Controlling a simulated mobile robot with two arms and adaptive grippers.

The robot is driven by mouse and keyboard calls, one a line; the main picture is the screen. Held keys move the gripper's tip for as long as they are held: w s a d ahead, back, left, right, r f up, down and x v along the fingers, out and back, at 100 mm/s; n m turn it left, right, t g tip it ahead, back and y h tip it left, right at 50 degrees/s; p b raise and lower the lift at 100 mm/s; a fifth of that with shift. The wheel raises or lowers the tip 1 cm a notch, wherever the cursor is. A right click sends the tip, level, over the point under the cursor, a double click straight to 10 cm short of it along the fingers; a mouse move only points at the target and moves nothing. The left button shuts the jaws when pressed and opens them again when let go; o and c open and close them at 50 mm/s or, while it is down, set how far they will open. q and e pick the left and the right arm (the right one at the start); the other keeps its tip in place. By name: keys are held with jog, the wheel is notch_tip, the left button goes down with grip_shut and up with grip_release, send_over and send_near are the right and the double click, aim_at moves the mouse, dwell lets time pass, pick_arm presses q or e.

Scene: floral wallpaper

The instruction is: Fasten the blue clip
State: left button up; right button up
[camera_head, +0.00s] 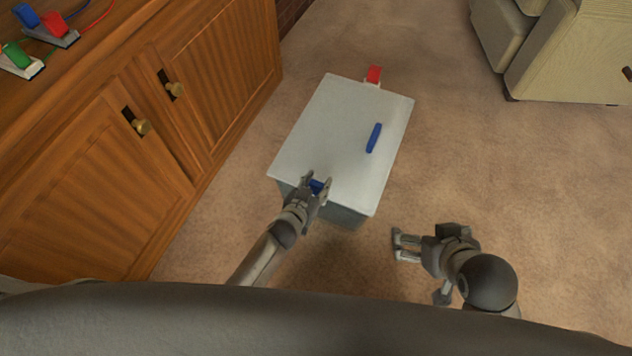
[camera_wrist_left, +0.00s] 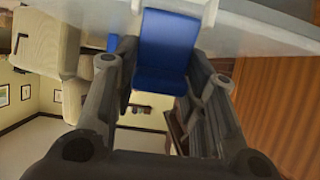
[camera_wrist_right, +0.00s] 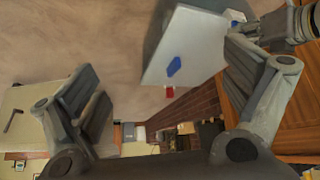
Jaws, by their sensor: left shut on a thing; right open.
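A grey box with a pale lid (camera_head: 330,125) stands on the carpet. The blue clip (camera_head: 317,186) is at the box's near edge, partly hidden by my left gripper (camera_head: 316,188). In the left wrist view the blue clip (camera_wrist_left: 166,50) lies between the fingers of my left gripper (camera_wrist_left: 168,45), which is shut on it, with the pale lid edge beside it. I cannot tell whether the clip is latched. My right gripper (camera_head: 400,245) is open and empty above the carpet, right of the box; the box (camera_wrist_right: 190,45) also shows in the right wrist view.
A red clip (camera_head: 374,75) is on the box's far edge, and a blue handle (camera_head: 374,138) is on the lid. A wooden cabinet (camera_head: 140,110) stands at the left with switch-like items (camera_head: 45,28) on top. A beige sofa (camera_head: 570,50) is at the back right. Carpet right of the box is clear.

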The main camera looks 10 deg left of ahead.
pick_arm(q)
jog(key=shift+w+r+g+p, duration=0.15)
jog(key=shift+g+p, duration=0.15)
jog(key=shift+p, duration=0.35)
jog(key=shift+w+g+p, duration=0.15)
jog(key=shift+g+p, duration=0.15)
jog(key=shift+p, duration=0.5)
pick_arm(e)
jog(key=shift+s+d+g, duration=0.9)
jog(key=shift+s+g, duration=0.7)
jog(key=shift+s, duration=1.35)
pick_arm(q)
jog(key=shift+w+d+f+g+y+p, duration=0.1)
jog(key=shift+w+f+g+y+p, duration=0.15)
jog(key=shift+p, duration=0.55)
pick_arm(e)
jog(key=x, duration=0.6)
jog(key=shift+f+h, duration=0.2)
jog(key=shift+h, duration=0.2)
pick_arm(q)
jog(key=shift+s, duration=0.1)
pick_arm(e)
jog(key=shift+s, duration=0.15)
jog(key=shift+d, duration=0.1)
pick_arm(q)
jog(key=o, duration=1)
